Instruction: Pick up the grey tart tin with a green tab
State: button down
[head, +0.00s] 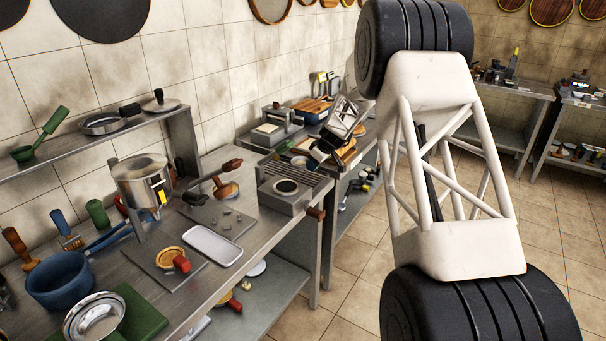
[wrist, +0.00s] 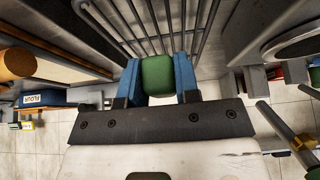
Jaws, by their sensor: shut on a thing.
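My gripper (wrist: 158,78) is shut on a green tab (wrist: 157,75), which sits between its two blue fingers in the wrist view. I cannot make out the grey tart tin's body; the tab hides what lies straight beyond it. In the head view my gripper (head: 315,158) is small, at the end of the arm, beside the ribbed metal rack at the counter's right end. The tab cannot be told apart there.
The ribbed metal rack (head: 302,173) lies close to the gripper, with a grey burner box (head: 285,196) in front. A steel pot (head: 140,180), a white tray (head: 213,246) and a blue pot (head: 62,287) crowd the left counter. Open tiled floor (head: 345,270) lies right of the counter.

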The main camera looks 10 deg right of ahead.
jog(key=shift+r, duration=1.7)
